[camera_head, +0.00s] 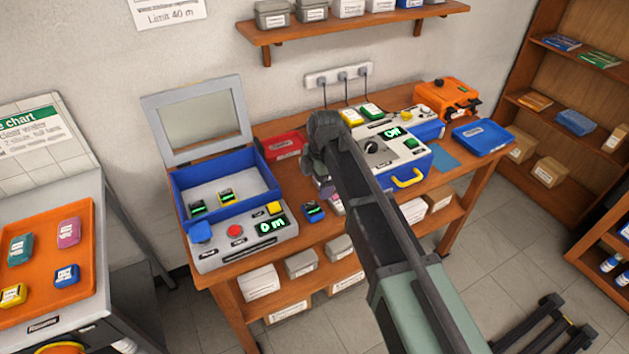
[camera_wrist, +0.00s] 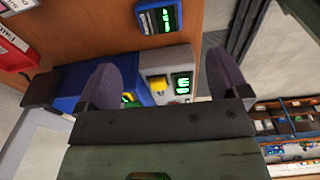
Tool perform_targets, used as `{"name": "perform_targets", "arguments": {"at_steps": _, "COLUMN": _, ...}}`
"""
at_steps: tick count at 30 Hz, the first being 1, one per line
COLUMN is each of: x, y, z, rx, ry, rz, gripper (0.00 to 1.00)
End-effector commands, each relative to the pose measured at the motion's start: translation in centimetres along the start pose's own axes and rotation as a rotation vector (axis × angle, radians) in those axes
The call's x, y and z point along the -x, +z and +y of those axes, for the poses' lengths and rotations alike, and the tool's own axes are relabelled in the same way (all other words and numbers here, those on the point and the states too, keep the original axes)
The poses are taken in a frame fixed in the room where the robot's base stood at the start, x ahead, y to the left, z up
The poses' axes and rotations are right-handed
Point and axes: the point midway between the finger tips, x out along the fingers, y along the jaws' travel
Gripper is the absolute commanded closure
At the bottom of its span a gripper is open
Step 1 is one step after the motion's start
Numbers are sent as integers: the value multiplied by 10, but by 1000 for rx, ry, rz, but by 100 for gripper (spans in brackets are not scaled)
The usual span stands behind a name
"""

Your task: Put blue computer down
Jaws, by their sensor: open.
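A small blue computer (camera_head: 313,211) with a green lit display lies on the wooden bench, just right of the open chamber box. It also shows at the top of the wrist view (camera_wrist: 158,17), lying on the wood beyond my fingertips. My gripper (camera_wrist: 168,78) is open, with nothing between its fingers. In the head view the arm mostly hides the gripper, which is close to the blue computer's right. Another blue computer (camera_head: 66,276) lies on the orange tray (camera_head: 35,318) at the left, beside teal, pink and yellow ones.
The blue chamber box (camera_head: 232,210), lid raised, holds two small devices with green displays; its front panel (camera_head: 212,258) reads "0 m". A console with a yellow handle (camera_head: 408,180) stands right of the arm. A red tray (camera_head: 283,146) lies behind.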

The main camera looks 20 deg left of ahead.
Motion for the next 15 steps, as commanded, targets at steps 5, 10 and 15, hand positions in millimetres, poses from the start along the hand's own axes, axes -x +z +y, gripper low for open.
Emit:
{"name": "perform_targets", "arguments": {"at_steps": 5, "x": 16, "y": 0, "z": 0, "rx": 0, "ry": 0, "rz": 0, "gripper": 7}}
{"name": "perform_targets", "arguments": {"at_steps": 10, "x": 14, "y": 1, "z": -1, "rx": -4, "ry": 0, "rz": 0, "gripper": 7}}
{"name": "perform_targets", "arguments": {"at_steps": 15, "x": 19, "y": 47, "z": -61, "rx": -372, "ry": 13, "rz": -18, "gripper": 7}}
